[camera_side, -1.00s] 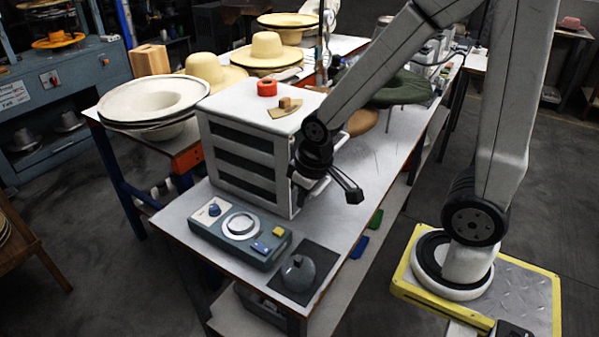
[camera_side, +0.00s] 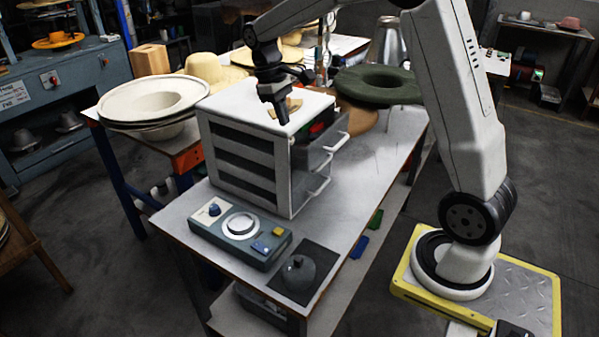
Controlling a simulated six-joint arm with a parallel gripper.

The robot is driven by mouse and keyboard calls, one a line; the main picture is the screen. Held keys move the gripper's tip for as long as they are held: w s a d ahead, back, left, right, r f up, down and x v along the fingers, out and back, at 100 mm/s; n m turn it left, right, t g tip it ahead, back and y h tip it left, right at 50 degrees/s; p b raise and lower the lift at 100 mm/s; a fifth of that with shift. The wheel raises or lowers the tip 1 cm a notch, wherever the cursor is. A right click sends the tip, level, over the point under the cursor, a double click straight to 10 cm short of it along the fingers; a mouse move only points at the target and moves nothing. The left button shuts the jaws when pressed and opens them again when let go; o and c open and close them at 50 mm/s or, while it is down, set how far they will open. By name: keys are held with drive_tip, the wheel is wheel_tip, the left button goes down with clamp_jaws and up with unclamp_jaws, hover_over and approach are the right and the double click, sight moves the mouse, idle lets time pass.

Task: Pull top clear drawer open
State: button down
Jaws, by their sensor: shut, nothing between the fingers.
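The white drawer cabinet (camera_side: 240,122) stands on the grey bench. Its top clear drawer (camera_side: 323,143) is pulled out to the right, with its white handle (camera_side: 339,142) standing away from the cabinet. A red item (camera_side: 317,128) and some green show inside the drawer. The lower drawer handle (camera_side: 320,188) sits closer to the cabinet. My gripper (camera_side: 282,119) is shut and empty. It points down over the cabinet top, left of the open drawer and apart from its handle. It partly hides a small wooden block on a tan piece (camera_side: 295,104).
A blue-grey control box (camera_side: 240,233) and a dark rounded weight (camera_side: 298,272) on a dark mat stand in front of the cabinet. A green hat (camera_side: 378,84) is behind the drawer. The bench right of the cabinet is clear.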

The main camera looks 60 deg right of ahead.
drive_tip(key=shift+g, duration=0.7)
drive_tip(key=d+r, duration=0.1)
drive_tip(key=w+d+r, duration=0.1)
drive_tip(key=d+r, duration=0.1)
drive_tip(key=shift+w+d+r, duration=0.15)
drive_tip(key=shift+d, duration=0.05)
drive_tip(key=shift+x, duration=5.05)
drive_tip(key=shift+a, duration=0.15)
drive_tip(key=s, duration=1.6)
drive_tip(key=v, duration=1)
drive_tip(key=shift+s, duration=0.1)
